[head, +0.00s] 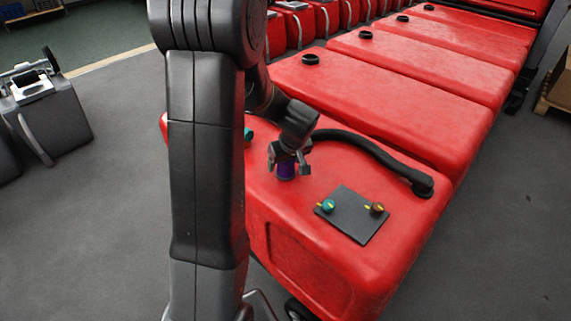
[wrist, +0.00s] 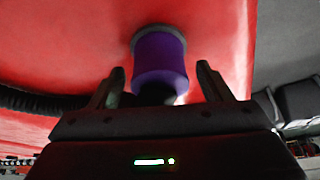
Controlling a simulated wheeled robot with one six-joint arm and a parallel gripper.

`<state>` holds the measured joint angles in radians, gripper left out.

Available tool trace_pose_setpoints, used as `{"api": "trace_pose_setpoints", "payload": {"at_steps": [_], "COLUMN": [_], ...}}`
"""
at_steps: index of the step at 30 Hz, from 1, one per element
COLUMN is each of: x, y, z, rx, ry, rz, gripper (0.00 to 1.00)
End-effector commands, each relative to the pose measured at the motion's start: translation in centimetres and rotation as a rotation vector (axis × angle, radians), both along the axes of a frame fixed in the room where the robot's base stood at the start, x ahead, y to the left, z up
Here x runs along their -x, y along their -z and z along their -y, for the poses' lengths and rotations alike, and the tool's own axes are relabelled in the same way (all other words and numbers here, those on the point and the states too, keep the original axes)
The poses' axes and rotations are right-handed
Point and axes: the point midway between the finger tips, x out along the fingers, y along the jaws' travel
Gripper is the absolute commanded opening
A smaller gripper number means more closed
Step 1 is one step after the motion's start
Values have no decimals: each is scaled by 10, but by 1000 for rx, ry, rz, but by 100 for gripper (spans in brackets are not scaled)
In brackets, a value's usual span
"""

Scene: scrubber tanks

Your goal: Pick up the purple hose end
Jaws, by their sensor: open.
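The purple hose end (head: 286,172) is on top of the nearest red tank (head: 330,260), directly below my gripper (head: 289,165). In the wrist view the purple hose end (wrist: 160,62) is a short cylinder with a dark grey rim, just ahead of and between the two fingers. My gripper (wrist: 160,85) is open, with a finger apart on either side of it. I cannot tell whether either finger touches it. A black hose (head: 375,153) curves over the tank from behind the gripper to a black fitting (head: 423,189). The hose's join to the purple end is hidden.
A dark panel (head: 350,220) with a teal knob (head: 328,205) and a brown knob (head: 376,208) lies right of the gripper. A teal part (head: 248,134) shows beside my arm. More red tanks (head: 395,68) stand behind. Open grey floor (head: 110,190) is at left.

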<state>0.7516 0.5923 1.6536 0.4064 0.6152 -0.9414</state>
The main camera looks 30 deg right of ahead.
Motion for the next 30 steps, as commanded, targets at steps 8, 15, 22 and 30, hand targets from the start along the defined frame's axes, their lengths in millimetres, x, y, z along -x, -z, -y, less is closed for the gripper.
{"api": "trace_pose_setpoints", "payload": {"at_steps": [8,15,22,30], "x": [0,0,0,-1], "y": [0,0,-3,-48], "z": [0,0,0,1], "rx": [0,0,1,4], "ry": [0,0,0,-1], "rz": [1,1,2,7], "gripper": [60,19,19,18]}}
